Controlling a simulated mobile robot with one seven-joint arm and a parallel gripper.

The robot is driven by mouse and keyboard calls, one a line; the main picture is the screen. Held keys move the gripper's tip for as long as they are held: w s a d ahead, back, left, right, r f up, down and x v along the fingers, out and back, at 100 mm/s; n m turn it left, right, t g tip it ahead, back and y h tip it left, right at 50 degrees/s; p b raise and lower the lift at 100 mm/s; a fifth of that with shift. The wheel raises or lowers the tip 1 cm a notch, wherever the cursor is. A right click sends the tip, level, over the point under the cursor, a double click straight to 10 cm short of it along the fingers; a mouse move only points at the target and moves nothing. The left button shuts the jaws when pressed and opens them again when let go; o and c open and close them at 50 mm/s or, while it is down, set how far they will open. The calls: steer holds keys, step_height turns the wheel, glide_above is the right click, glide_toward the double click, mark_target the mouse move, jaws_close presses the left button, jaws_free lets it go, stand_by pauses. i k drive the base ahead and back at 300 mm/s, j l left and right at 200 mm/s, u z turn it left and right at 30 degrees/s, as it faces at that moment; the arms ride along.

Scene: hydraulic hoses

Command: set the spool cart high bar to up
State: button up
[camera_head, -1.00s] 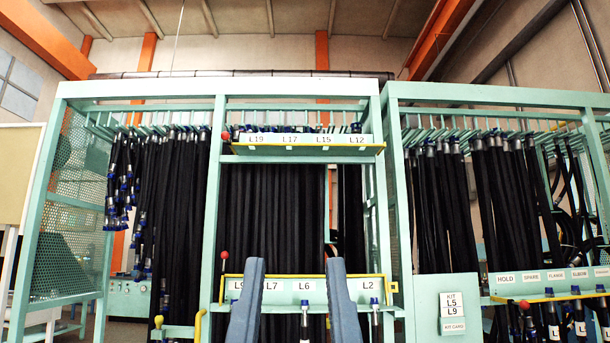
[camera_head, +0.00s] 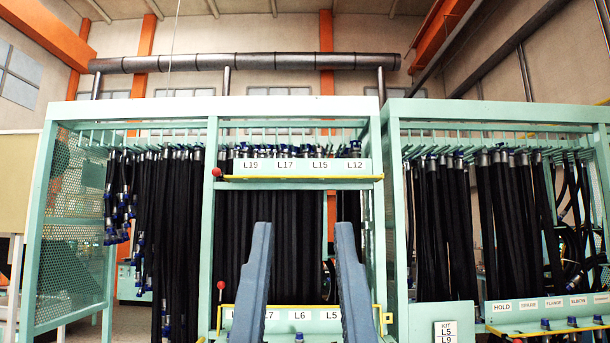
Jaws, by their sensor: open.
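The high bar (camera_head: 300,169), a pale green strip labelled L19, L17, L15 and L12 with a yellow lower edge, runs across the upper part of the middle rack. A red knob (camera_head: 216,172) sits at its left end. A lower bar (camera_head: 274,315) has similar labels and its own red knob (camera_head: 221,285). Which of these parts belong to the spool cart I cannot tell. My gripper (camera_head: 304,228) shows as two blue-grey fingers, spread wide and empty, below the high bar in the picture. The fingers hide parts of the lower bar and the hoses behind.
Black hoses (camera_head: 175,220) hang in the left section, with more hoses (camera_head: 505,210) at right. Green rack posts (camera_head: 208,220) flank the middle section.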

mark_target(216, 172)
steer(key=i+j+u, duration=0.2)
steer(key=i, duration=0.7)
steer(key=i+l+u, duration=0.2)
steer(key=i, duration=0.7)
steer(key=i+u, duration=0.2)
steer(key=i, duration=0.75)
